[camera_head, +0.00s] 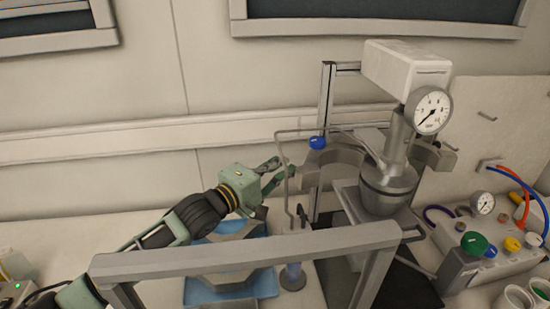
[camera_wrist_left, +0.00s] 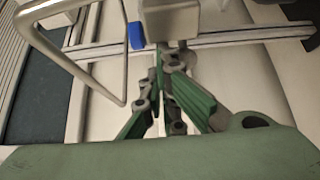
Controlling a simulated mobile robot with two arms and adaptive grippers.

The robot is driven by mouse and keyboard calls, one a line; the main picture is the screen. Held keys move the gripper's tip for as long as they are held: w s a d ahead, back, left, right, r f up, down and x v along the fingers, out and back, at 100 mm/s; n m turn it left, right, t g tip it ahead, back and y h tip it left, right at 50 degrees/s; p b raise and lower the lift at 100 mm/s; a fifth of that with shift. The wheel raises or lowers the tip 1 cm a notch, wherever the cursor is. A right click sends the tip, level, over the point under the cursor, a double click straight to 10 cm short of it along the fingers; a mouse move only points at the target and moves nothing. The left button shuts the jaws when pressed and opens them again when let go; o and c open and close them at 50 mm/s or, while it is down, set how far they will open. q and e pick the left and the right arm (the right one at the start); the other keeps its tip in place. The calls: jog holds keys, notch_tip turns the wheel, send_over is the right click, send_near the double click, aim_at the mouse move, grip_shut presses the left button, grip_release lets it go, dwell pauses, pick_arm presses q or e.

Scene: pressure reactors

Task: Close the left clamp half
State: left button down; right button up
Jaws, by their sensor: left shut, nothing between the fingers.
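The left clamp half (camera_head: 335,162) is a grey curved piece left of the reactor vessel (camera_head: 388,190), swung out and apart from it. The right clamp half (camera_head: 432,156) stands out on the vessel's other side. My left gripper (camera_head: 284,167) is shut and empty, just left of the left clamp half, behind a thin bent tube (camera_head: 286,185). In the left wrist view, the gripper's fingertips (camera_wrist_left: 168,55) are close below a grey block (camera_wrist_left: 170,20), likely the left clamp half. Whether they touch it cannot be told. My right gripper is not in view.
A blue knob (camera_head: 317,143) sits beside the left clamp half. A pressure gauge (camera_head: 428,110) and white box (camera_head: 400,68) stand above the vessel. A grey metal bar frame (camera_head: 250,254) crosses the front, over a blue tray (camera_head: 200,289). A valve panel (camera_head: 475,262) stands at right.

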aim_at(297, 171)
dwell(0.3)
pick_arm(q)
jog(key=s+p, duration=0.1)
jog(key=s+d+p, duration=0.1)
jog(key=s, duration=0.1)
jog(key=s+d+p, duration=0.1)
jog(key=shift+s+d+r, duration=0.1)
jog(key=shift+s+r, duration=0.05)
jog(key=shift+s, duration=0.25)
jog(key=shift+s+d+p, duration=0.2)
jog(key=shift+s+p, duration=0.2)
jog(key=shift+s, duration=0.1)
jog(key=shift+w, duration=0.1)
jog(key=shift+a, duration=0.15)
